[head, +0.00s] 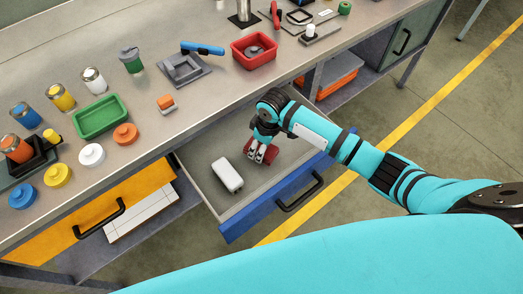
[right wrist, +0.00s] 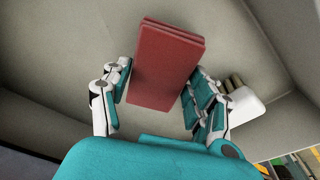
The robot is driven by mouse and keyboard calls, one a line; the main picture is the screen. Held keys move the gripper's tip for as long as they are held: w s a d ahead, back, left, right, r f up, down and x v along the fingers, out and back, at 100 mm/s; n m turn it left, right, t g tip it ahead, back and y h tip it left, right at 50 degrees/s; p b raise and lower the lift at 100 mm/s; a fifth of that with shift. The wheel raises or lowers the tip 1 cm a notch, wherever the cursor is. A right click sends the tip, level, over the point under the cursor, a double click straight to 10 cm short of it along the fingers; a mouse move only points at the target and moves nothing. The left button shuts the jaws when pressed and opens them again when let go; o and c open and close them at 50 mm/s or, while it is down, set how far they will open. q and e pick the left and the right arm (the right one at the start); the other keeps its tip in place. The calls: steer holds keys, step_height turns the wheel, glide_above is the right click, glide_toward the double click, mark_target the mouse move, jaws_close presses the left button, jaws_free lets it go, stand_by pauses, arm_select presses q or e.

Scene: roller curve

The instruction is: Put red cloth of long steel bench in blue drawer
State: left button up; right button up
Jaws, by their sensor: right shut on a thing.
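The red cloth (right wrist: 165,65) is a folded dark red block between the fingers of my right gripper (right wrist: 160,90) in the right wrist view. In the head view the right gripper (head: 258,153) is shut on the red cloth (head: 268,152), over the inside of the open blue drawer (head: 275,200). I cannot tell whether the cloth touches the drawer floor. The drawer is pulled out from under the long steel bench (head: 215,95). My left gripper is not in view.
An orange drawer (head: 120,212) is at the left. On the bench are several jars, a green tray (head: 101,116), a red bin (head: 254,50) and a grey fixture (head: 185,68).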

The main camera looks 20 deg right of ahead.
mark_target(267, 151)
step_height(267, 151, down, 3)
steer(key=shift+r, duration=0.2)
steer(key=shift+f, duration=0.4)
steer(key=o, duration=1)
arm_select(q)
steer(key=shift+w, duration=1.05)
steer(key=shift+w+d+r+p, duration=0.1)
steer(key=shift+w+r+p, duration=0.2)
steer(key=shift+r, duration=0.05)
arm_select(e)
steer(key=r, duration=0.4)
steer(key=s+r, duration=0.1)
steer(key=r, duration=0.3)
steer(key=d+r, duration=0.1)
steer(key=r, duration=0.3)
steer(key=shift+s+d+r, duration=0.1)
steer(key=shift+s, duration=0.1)
